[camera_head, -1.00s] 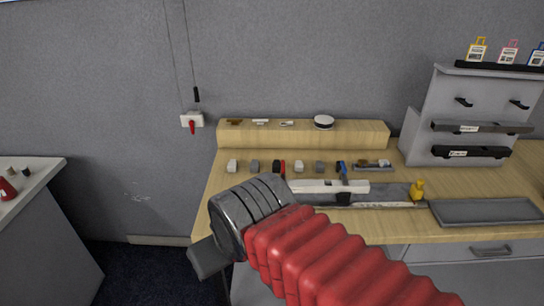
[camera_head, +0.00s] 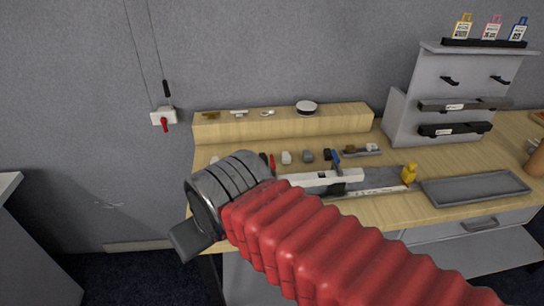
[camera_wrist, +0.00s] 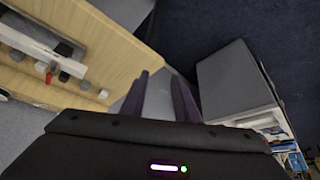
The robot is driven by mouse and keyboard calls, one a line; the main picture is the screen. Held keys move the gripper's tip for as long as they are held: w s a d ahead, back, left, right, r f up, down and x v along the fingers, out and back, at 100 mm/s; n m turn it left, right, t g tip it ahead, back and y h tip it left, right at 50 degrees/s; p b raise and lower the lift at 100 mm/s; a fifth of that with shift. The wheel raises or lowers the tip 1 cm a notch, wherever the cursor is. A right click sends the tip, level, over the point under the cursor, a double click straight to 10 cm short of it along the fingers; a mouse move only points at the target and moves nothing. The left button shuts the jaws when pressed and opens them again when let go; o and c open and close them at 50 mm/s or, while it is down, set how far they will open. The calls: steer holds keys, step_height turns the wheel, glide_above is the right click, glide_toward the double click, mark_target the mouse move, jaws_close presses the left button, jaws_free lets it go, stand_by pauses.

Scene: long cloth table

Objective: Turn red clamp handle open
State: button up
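A small red handle (camera_head: 272,161) stands at the left end of a white bar (camera_head: 315,179) on the wooden table (camera_head: 230,152), partly behind my arm in the head view. It also shows as a small red piece in the wrist view (camera_wrist: 48,76), near the white bar. My gripper (camera_head: 185,242) is in front of the table's left edge, apart from the handle. In the wrist view its two fingers (camera_wrist: 160,95) are apart with nothing between them, pointing past the table's edge toward the floor.
A red wall switch (camera_head: 164,124) hangs left of the table. A grey cabinet (camera_head: 35,245) stands at left, with open floor between.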

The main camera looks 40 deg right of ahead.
mark_target(273, 160)
steer(key=w+d+r+m+h, duration=0.1)
steer(key=w+d, duration=0.3)
steer(key=d, duration=0.5)
steer(key=w+d+r+m+g, duration=0.1)
steer(key=w+d+r+m, duration=0.1)
steer(key=d, duration=0.8)
steer(key=w+d+r+m+g+h, duration=0.1)
steer(key=w+d+m, duration=0.3)
steer(key=d, duration=0.5)
steer(key=shift+w+d+r+h, duration=0.3)
steer(key=shift+w+r, duration=0.5)
steer(key=shift+r, duration=0.05)
steer(key=shift+f, duration=0.15)
steer(key=x, duration=1.3)
steer(key=shift+w+f, duration=0.2)
steer(key=shift+f, duration=0.05)
steer(key=shift+c, duration=0.3)
jaws_close()
